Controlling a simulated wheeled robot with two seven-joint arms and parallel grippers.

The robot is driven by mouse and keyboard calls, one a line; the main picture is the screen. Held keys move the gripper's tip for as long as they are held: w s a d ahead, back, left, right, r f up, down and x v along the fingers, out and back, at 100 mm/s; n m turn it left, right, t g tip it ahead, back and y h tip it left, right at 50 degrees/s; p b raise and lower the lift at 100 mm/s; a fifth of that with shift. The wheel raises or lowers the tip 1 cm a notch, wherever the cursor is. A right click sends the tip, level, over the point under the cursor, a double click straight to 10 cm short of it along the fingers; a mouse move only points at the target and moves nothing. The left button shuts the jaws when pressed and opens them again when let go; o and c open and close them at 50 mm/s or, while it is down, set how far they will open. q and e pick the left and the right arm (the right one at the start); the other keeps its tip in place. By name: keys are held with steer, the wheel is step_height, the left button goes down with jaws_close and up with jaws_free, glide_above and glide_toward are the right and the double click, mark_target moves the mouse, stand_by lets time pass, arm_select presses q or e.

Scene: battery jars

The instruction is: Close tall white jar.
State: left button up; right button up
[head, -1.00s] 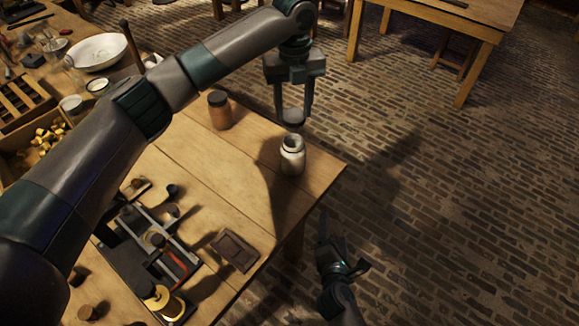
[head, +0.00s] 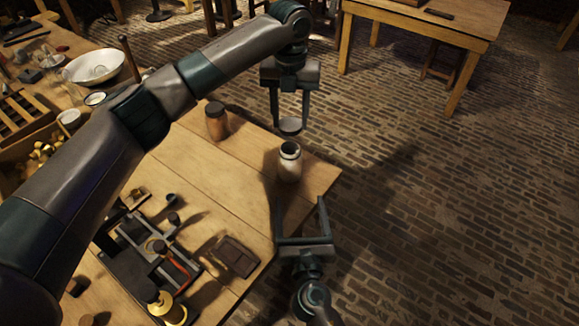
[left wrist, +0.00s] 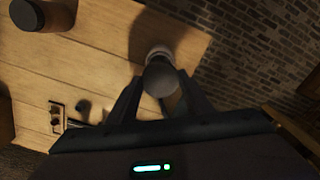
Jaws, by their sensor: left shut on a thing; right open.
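The tall white jar (head: 289,166) stands upright and open-mouthed near the right edge of the wooden table. My left gripper (head: 290,124) is shut on a round dark lid (head: 290,126) and holds it just above the jar's mouth, apart from it. In the left wrist view the lid (left wrist: 161,77) sits between the fingertips and hides most of the jar (left wrist: 158,52). My right gripper (head: 299,203) is open and empty, at the table's right edge on the near side of the jar, its fingers pointing toward it.
A brown jar with a dark lid (head: 216,121) stands left of the white jar. A dark tray of tools (head: 130,268) and a flat brown block (head: 234,256) lie nearer. A white bowl (head: 94,67) is at the far left. The table around the white jar is clear.

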mark_target(291, 172)
steer(key=shift+a+r+n, duration=0.2)
steer(key=shift+a+n, duration=0.4)
steer(key=shift+w, duration=0.15)
steer(key=w, duration=0.7)
steer(key=w+a, duration=0.1)
steer(key=w, duration=0.3)
steer(key=shift+w, duration=0.35)
steer(key=c, duration=1.6)
arm_select(q)
steer(key=shift+f, duration=2.5)
